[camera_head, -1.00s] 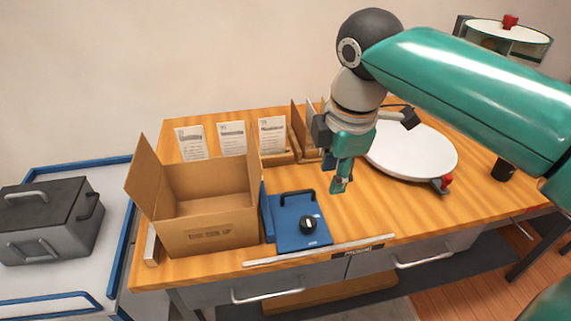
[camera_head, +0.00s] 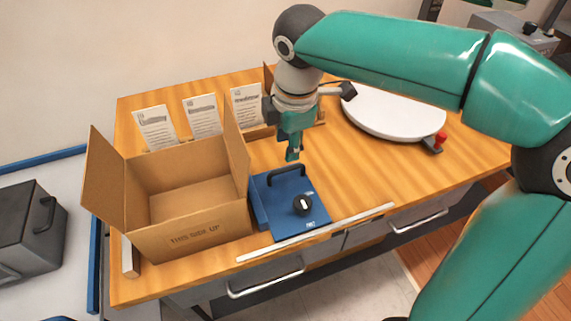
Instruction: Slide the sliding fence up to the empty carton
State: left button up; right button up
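The sliding fence (camera_head: 282,222) is a blue plate with a black bar handle (camera_head: 284,170), a black and white knob (camera_head: 303,205) and a raised blue edge on its left. It lies on the bench just right of the empty carton (camera_head: 200,236), an open brown box with its flaps up. The fence's left edge is very close to the carton's right wall; I cannot tell whether they touch. My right gripper (camera_head: 292,155) points down just behind and above the handle, seemingly clear of it. Its fingertips are close together and small in view. My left gripper is out of view.
Several printed cards (camera_head: 203,116) stand in holders behind the carton. A white round turntable (camera_head: 392,106) with a red knob is at the right. A pale rail (camera_head: 315,232) runs along the bench's front edge. Bare wood lies right of the fence.

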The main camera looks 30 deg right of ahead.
aim_at(285, 169)
jog(key=f, duration=0.2)
jog(key=w+f, duration=0.1)
jog(key=f, duration=0.2)
jog(key=f+b, duration=0.1)
jog(key=f, duration=0.2)
jog(key=shift+w+d+f, duration=0.1)
jog(key=shift+w+d, duration=0.1)
grip_shut()
